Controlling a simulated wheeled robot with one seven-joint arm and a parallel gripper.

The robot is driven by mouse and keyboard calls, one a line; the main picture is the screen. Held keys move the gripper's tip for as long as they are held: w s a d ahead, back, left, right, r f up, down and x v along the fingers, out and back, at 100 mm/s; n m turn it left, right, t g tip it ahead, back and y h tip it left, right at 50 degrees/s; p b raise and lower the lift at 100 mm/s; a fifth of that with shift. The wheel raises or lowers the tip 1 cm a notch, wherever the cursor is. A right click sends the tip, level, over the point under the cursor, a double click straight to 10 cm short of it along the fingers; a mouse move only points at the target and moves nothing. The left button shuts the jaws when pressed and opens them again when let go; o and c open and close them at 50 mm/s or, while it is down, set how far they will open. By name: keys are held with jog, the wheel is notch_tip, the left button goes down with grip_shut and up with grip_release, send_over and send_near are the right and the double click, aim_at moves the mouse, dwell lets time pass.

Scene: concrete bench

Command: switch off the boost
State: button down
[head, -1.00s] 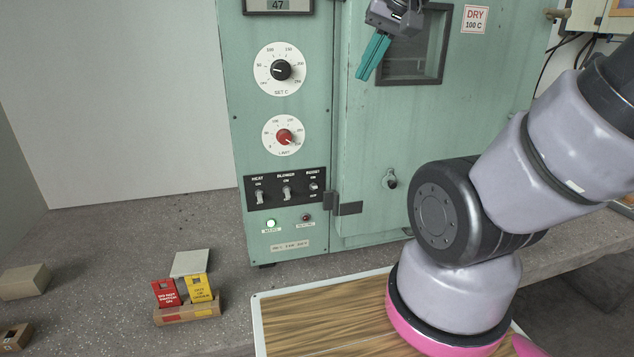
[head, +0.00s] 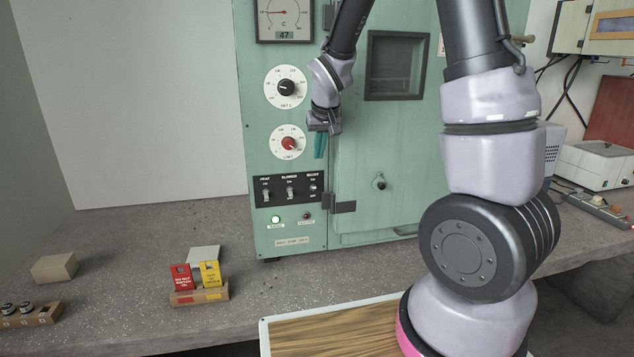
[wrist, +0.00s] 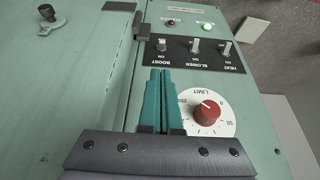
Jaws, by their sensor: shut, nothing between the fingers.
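The boost switch (head: 313,188) is the rightmost of three toggles on the black switch panel (head: 278,196) on the green oven. It also shows in the wrist view (wrist: 161,45), where the panel appears upside down. Its lever is small and I cannot tell for certain which way it is thrown. My gripper (head: 319,157) points down in front of the oven, a little above the boost switch in the head view. Its teal fingers are shut and empty. In the wrist view the fingertips (wrist: 159,70) are close to the boost label, apparently apart from the lever.
The blower switch (head: 290,192) and heat switch (head: 266,194) are left of boost. The red limit knob (head: 289,143) is beside my fingers. A door hinge (head: 340,207) juts out at lower right. Red and yellow tags (head: 199,277) stand on the bench.

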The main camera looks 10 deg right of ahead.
aim_at(313, 186)
jog(key=shift+a+f, duration=0.1)
jog(key=shift+f, duration=0.35)
jog(key=x, duration=1)
jog(key=shift+w, duration=0.1)
